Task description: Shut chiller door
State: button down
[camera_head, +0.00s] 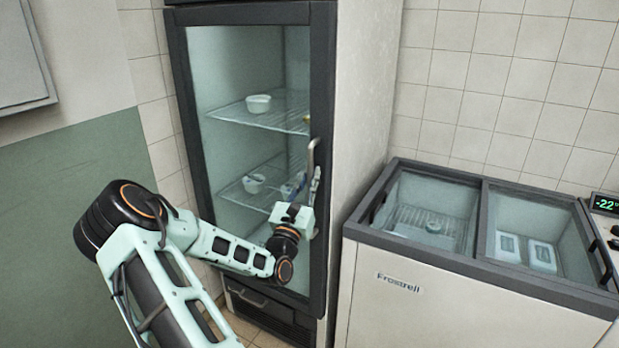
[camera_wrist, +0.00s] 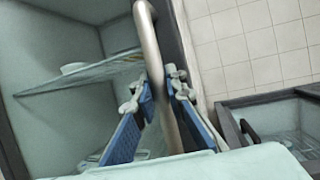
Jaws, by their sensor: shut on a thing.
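The chiller is a tall cabinet with a pale side (camera_head: 362,110) and a dark-framed glass door (camera_head: 322,70). The door stands at or close to its frame; I cannot tell whether a small gap is left. A metal bar handle (camera_head: 312,153) runs upright on the door's right side. My gripper (camera_head: 312,192) is at the lower part of this handle. In the wrist view, the blue-padded fingers of my gripper (camera_wrist: 163,90) lie on both sides of the handle (camera_wrist: 148,38) and are shut on it. The lower end of the handle is hidden in the head view.
A low chest freezer (camera_head: 400,283) with glass lids stands close to the right of the chiller. White tubs (camera_head: 258,103) sit on the chiller's wire shelves behind the glass. A green-and-white wall (camera_head: 60,210) is at the left.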

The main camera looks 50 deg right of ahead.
jog(key=shift+s+d+r, duration=0.15)
jog(key=shift+d+r, duration=0.1)
jog(key=c, duration=2.4)
grip_release()
jog(key=shift+o, duration=1)
jog(key=shift+d+f, duration=0.1)
jog(key=shift+d, duration=0.1)
jog(key=v, duration=1.2)
